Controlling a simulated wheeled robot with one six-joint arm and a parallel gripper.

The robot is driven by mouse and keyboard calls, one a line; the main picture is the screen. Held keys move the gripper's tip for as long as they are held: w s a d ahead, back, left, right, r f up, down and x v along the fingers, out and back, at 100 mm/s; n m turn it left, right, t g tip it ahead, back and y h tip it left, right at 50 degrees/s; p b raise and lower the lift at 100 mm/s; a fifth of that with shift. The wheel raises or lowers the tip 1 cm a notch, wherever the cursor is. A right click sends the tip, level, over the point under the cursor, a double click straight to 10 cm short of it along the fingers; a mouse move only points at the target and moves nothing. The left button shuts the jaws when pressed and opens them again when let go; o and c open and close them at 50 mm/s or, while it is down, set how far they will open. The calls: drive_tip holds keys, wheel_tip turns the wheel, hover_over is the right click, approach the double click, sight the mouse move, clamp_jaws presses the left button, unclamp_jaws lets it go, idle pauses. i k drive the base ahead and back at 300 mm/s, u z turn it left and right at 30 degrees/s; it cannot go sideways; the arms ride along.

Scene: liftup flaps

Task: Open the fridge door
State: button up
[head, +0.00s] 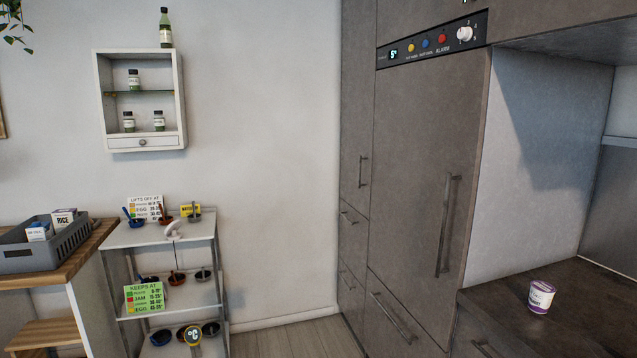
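The fridge door (420,150) is a tall brown-grey panel at the right of the head view, under a control strip (432,40) with a small display, coloured buttons and a white knob. The door is shut, flush with the panels around it. Its long vertical bar handle (447,225) is on the door's right side. A drawer front with a slanting bar handle (393,318) is below it. My gripper is not in view.
A purple-and-white cup (541,296) stands on the dark counter (590,310) right of the fridge. A metal shelf rack (219,260) with bowls and signs stands at left. A grey crate (40,252) sits on a wooden top. Floor (300,338) shows between rack and cabinets.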

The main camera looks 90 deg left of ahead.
sight(429, 115)
drive_tip(key=u, duration=1.7)
drive_tip(key=i, duration=1.1)
drive_tip(key=u, duration=0.7)
